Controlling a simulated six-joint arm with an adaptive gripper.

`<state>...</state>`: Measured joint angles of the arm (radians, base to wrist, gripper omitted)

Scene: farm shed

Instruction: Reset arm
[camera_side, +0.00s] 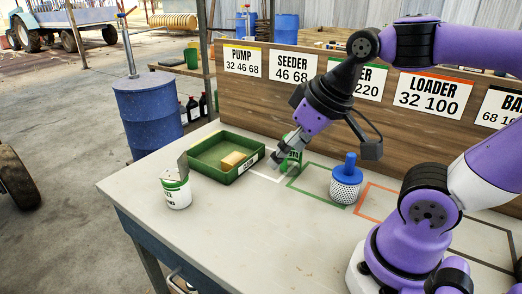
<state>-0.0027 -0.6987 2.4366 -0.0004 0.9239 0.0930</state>
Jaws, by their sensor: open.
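My gripper (281,160) is at the end of my purple and black arm, low over the table, pointing down and left. It is open. A green object with pale lettering (293,159) stands right at the gripper, partly hidden by it. I cannot tell whether the fingers touch it or are around it.
A white-and-green can (176,188) stands near the table's left edge. A white perforated object with a blue top (346,180) stands to the right. A labelled wooden board (250,105) rises behind.

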